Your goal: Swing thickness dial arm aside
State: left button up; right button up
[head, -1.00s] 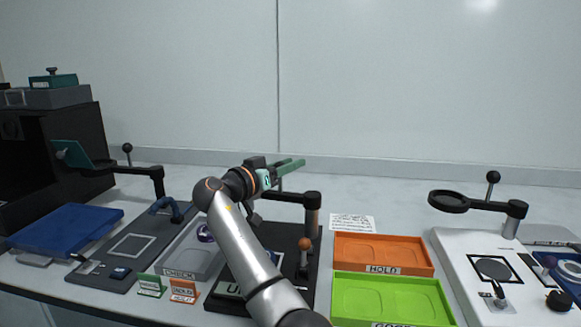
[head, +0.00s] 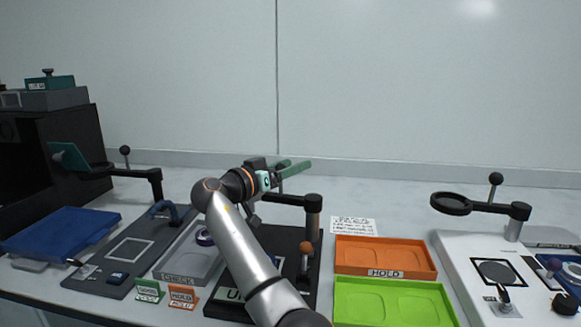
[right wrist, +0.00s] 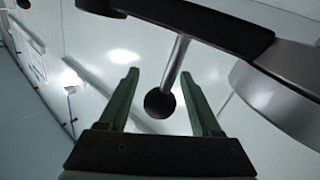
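The thickness dial arm (head: 285,200) is a black bar on a grey post (head: 313,222), over a dark base in the middle of the table. My right gripper (head: 292,168) is at the bar's left part, its green fingers pointing right. In the right wrist view the black bar (right wrist: 205,22) crosses the top, and a thin stem leads from it to a dark ball knob (right wrist: 160,103). The knob is between the open green fingers (right wrist: 158,78), with a gap on each side. My forearm hides part of the base and its display. My left gripper is out of view.
An orange HOLD tray (head: 385,241) and a green tray (head: 392,283) lie right of the dial's base. An orange-knobbed lever (head: 305,247) stands on the base. A magnifier arm (head: 485,207) is at right. A grey tray (head: 190,262) and small signs are at left.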

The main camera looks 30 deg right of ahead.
jog(key=shift+a, duration=0.15)
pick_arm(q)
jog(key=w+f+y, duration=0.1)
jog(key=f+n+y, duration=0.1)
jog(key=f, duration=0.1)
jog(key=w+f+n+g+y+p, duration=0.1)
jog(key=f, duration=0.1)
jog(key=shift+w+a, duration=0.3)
pick_arm(e)
jog(key=v, duration=1.2)
jog(key=shift+a+f, duration=0.1)
jog(key=shift+a, duration=0.05)
pick_arm(q)
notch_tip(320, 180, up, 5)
jog(key=p, duration=0.5)
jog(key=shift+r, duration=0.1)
pick_arm(e)
notch_tip(320, 180, up, 6)
jog(key=shift+f, duration=0.2)
jog(key=shift+f, duration=0.1)
